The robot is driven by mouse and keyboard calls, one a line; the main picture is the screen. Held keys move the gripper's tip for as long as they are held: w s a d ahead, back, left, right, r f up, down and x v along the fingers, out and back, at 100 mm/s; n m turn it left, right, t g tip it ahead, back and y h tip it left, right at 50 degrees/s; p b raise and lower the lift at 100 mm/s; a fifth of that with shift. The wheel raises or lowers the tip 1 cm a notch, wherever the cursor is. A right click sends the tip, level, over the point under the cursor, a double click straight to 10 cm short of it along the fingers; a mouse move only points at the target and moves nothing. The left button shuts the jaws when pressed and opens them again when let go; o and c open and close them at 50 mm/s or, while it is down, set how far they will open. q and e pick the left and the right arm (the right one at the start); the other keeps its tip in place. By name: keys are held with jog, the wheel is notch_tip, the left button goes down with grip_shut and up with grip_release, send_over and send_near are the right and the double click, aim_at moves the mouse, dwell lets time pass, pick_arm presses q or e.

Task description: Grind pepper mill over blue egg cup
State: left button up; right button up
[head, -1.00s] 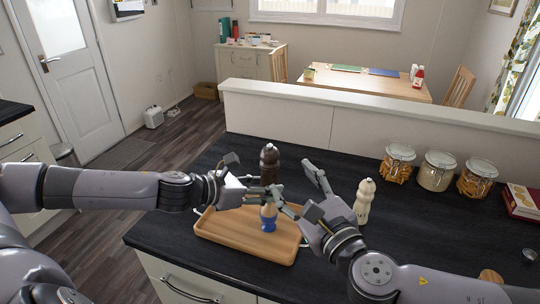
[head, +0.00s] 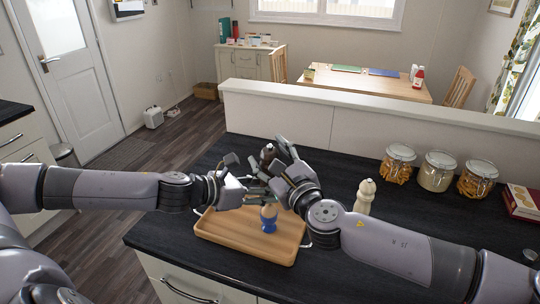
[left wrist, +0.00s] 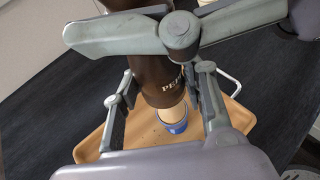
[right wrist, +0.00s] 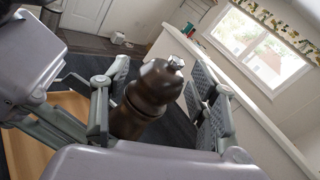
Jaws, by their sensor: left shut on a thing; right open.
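The dark brown pepper mill (head: 267,153) is upright above the tray, mostly hidden by my grippers in the head view. My left gripper (left wrist: 160,85) is shut on its lower body, where part of the lettering shows. My right gripper (right wrist: 158,75) is open, with its fingers on either side of the mill's upper part (right wrist: 148,92) and a gap visible on the right. The blue egg cup (head: 269,225) stands on the wooden tray (head: 236,238) with a tan, egg-like top showing. In the left wrist view the cup (left wrist: 173,122) is just below the mill.
A cream mill (head: 365,196) stands right of the tray, close to my right arm. Several glass jars (head: 438,171) and a red box (head: 522,201) are at the counter's right. A low partition (head: 380,125) runs behind the counter. Small dark specks lie on the tray near the cup.

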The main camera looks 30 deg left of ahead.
jog(key=shift+c, duration=0.3)
jog(key=shift+w, duration=0.1)
jog(key=c, duration=1.1)
